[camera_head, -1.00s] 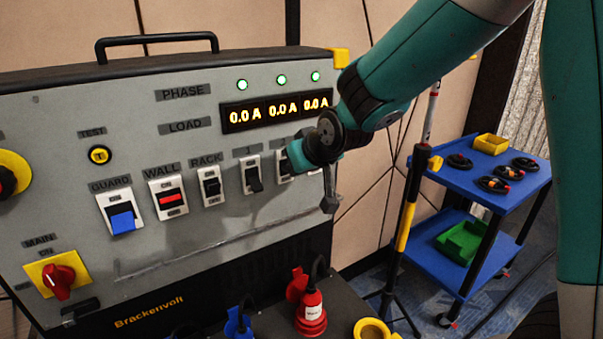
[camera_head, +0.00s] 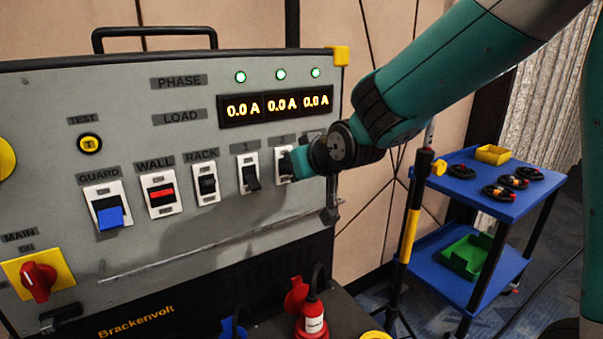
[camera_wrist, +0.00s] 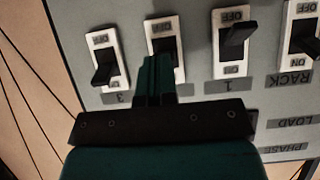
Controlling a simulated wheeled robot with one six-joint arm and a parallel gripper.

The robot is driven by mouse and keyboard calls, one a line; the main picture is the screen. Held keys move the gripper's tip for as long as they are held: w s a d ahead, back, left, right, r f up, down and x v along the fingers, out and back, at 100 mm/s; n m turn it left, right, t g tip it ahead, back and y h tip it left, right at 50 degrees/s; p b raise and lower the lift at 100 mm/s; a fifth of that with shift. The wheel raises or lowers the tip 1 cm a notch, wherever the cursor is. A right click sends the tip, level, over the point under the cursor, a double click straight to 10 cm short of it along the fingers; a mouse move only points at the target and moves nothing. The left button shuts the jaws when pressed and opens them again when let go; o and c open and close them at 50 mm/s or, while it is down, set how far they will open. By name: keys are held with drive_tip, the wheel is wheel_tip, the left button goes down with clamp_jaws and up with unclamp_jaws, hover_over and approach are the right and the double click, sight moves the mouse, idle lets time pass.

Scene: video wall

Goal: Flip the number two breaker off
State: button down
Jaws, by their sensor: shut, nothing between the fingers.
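The number two breaker (camera_head: 282,174) is a white plate with a black rocker on the grey panel, right of breaker 1. My gripper covers its right part in the head view. In the wrist view, where the panel appears upside down, breaker two (camera_wrist: 178,28) has its OFF label at the top edge. Its black rocker is partly hidden behind my fingers. My gripper (camera_wrist: 158,66) is shut and empty, with its tips over the rocker's lower part in that view; I cannot tell whether they touch. My gripper (camera_head: 294,162) is side-on in the head view.
Breaker 1 (camera_wrist: 232,42) and breaker 3 (camera_wrist: 106,62) flank it closely. RACK (camera_head: 207,186), WALL (camera_head: 161,194) and GUARD (camera_head: 109,211) switches lie further left. Load displays (camera_head: 275,106) read 0.0 A under green lamps. A blue cart (camera_head: 470,190) stands at right beside a yellow-black pole.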

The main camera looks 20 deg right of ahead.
drive_tip(key=shift+f+t+b, duration=0.5)
drive_tip(key=shift+t+b, duration=0.5)
drive_tip(key=shift+b, duration=1.35)
drive_tip(key=shift+f+b, duration=0.2)
drive_tip(key=shift+b, duration=0.45)
drive_tip(key=shift+r, duration=0.1)
drive_tip(key=shift+r+p, duration=0.6)
drive_tip(key=shift+r, duration=0.1)
